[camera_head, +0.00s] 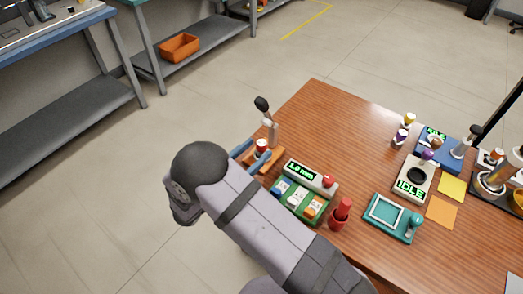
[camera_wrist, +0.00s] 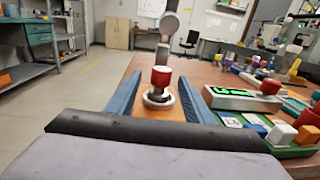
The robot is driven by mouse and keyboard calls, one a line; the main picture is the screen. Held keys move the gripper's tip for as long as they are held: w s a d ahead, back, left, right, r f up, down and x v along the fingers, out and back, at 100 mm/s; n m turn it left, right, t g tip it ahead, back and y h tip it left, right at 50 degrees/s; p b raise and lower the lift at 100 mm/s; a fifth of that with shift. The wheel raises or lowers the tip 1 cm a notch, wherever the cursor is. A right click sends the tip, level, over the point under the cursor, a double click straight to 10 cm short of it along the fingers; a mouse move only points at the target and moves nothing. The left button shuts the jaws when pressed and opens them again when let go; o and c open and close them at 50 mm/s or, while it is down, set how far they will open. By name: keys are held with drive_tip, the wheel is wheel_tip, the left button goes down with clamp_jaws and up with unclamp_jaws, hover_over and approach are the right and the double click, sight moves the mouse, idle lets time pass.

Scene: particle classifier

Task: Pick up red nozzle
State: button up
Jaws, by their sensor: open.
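The red nozzle (camera_wrist: 160,78) stands upright between the blue fingers of my gripper (camera_wrist: 160,84) in the wrist view. It has a dark stem and sits over a pale ring (camera_wrist: 158,98) on an orange-brown base. Gaps show between the nozzle and both fingers, so they appear not to touch it. The base (camera_head: 277,156) is partly hidden by a finger there.
Just behind the nozzle stands a grey post with a dark head (camera_head: 262,104). To the right are a green-display box (camera_head: 308,178), a green tray (camera_head: 312,219), a red cup (camera_head: 340,214) and a teal device (camera_head: 393,236) on the wooden table (camera_head: 330,125).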

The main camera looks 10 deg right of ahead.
sight(270, 139)
drive_tip(key=shift+p+x, duration=0.8)
drive_tip(key=shift+x, duration=2.8)
drive_tip(key=shift+c, duration=0.5)
clamp_jaws()
